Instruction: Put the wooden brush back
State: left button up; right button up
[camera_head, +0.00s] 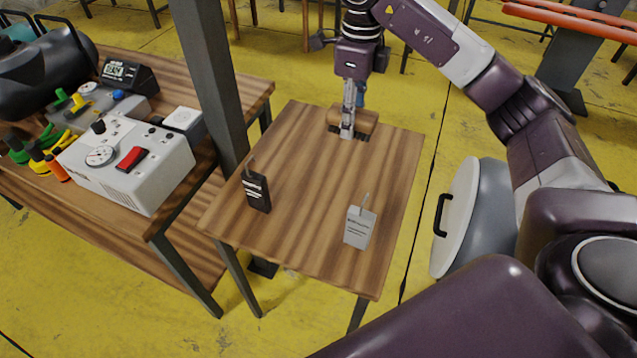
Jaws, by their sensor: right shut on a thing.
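The wooden brush (365,121) has a brown wooden back and dark bristles. It is at the far edge of the small wooden table (300,190). My right gripper (348,122) points down over the brush and is shut on it. The gripper's fingers hide part of the brush. I cannot tell whether the bristles touch the table top. My left gripper is not in view.
A bench at left holds a grey control box (128,160) and a digital meter (128,73). A grey post (210,80) rises between the tables. A lidded grey container (480,220) is at right.

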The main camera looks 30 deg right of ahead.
jog(key=shift+w+a+f, duration=0.1)
jog(key=shift+f, duration=0.25)
notch_tip(320, 180, down, 5)
jog(key=b, duration=0.1)
jog(key=p, duration=0.2)
send_over(345, 190)
notch_tip(345, 190, down, 9)
jog(key=shift+f, duration=0.6)
notch_tip(345, 190, down, 4)
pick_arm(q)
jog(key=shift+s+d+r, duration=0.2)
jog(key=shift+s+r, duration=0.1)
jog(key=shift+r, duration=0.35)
